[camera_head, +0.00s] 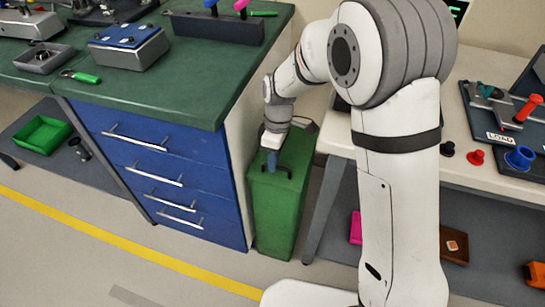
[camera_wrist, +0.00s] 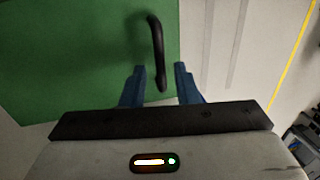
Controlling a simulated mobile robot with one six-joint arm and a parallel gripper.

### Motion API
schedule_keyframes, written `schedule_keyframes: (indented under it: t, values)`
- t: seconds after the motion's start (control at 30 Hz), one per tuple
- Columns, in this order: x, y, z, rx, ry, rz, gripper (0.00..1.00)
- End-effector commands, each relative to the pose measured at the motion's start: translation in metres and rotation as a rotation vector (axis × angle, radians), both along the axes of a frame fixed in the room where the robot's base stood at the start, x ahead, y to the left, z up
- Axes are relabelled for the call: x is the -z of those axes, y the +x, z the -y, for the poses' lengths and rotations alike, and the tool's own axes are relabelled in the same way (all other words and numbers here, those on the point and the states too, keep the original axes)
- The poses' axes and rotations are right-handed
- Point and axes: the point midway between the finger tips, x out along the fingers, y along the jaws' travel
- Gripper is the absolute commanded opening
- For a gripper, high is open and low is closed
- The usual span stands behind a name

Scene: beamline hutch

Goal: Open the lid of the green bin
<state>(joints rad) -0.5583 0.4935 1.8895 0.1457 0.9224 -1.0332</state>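The green bin (camera_head: 276,218) stands on the floor between the blue drawer cabinet and the right-hand bench. Its lid looks shut. The green lid also fills the upper left of the wrist view (camera_wrist: 75,60). A black bar handle (camera_wrist: 158,45) is on the lid. My gripper (camera_head: 272,162) points down at the lid, over the handle. In the wrist view its two blue fingers (camera_wrist: 160,84) are apart, with the near end of the handle showing between them. Neither finger visibly touches the handle. I cannot tell the exact height of the fingertips relative to it.
The blue drawer cabinet (camera_head: 165,165) with a green top stands close left of the bin. The white-topped bench (camera_head: 480,180), carrying a tray and coloured knobs, is close on the right. Open floor with a yellow line (camera_head: 120,250) lies in front.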

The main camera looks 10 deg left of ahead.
Motion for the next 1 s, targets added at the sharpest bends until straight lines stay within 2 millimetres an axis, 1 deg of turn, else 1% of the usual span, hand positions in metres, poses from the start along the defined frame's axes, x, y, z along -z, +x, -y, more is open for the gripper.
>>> schedule_keyframes:
  t: [0.03, 0.3, 0.33, 0.7, 0.73, 0.87, 1.0]
  values:
    - [0.0, 0.0, 0.0, 0.0, 0.0, 0.0, 0.23]
    - [0.0, 0.0, 0.0, 0.001, 0.0, 0.0, 0.01]
    - [0.0, 0.0, 0.0, 0.001, 0.0, 0.001, 0.0]
    - [0.0, 0.001, 0.001, 0.002, 0.0, 0.002, 0.0]
    - [0.0, 0.002, -0.008, 0.003, 0.001, 0.002, 0.0]
    - [-0.003, 0.003, -0.001, 0.006, 0.003, -0.002, 0.0]
    - [-0.012, 0.007, 0.003, 0.011, 0.005, -0.03, 0.0]
